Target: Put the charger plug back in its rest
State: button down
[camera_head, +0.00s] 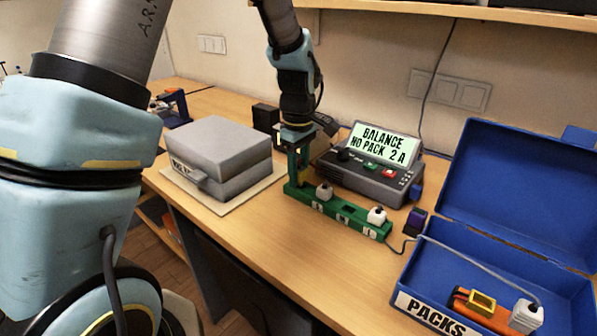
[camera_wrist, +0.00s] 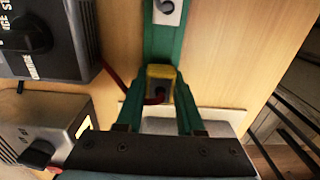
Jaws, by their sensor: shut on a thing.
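My gripper (camera_head: 300,170) points down over the left end of the green rail (camera_head: 338,214) and is shut on a yellow plug (camera_head: 305,176). In the wrist view the yellow plug (camera_wrist: 161,76) sits between the green fingers of my gripper (camera_wrist: 162,95), with a dark opening facing the camera. A red lead runs from it towards the black charger (camera_wrist: 55,40). The rail (camera_wrist: 163,42) passes beneath. Whether the plug is seated in the rail or just above it, I cannot tell. The charger (camera_head: 370,172) reads "BALANCE NO PACK 2 A".
A blue case (camera_head: 480,262) marked PACKS lies open at right, holding an orange pack (camera_head: 487,312) and a white connector (camera_head: 526,316). A grey box (camera_head: 222,150) stands left. Bare desk lies in front of the rail.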

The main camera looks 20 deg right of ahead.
aim_at(299, 169)
jog(key=shift+f, duration=0.35)
jog(key=shift+c, duration=2.2)
grip_release()
jog(key=shift+r, duration=0.1)
notch_tip(299, 169, up, 11)
jog(key=shift+f+b, duration=0.2)
jog(key=shift+b, duration=0.95)
jog(key=shift+s, duration=0.15)
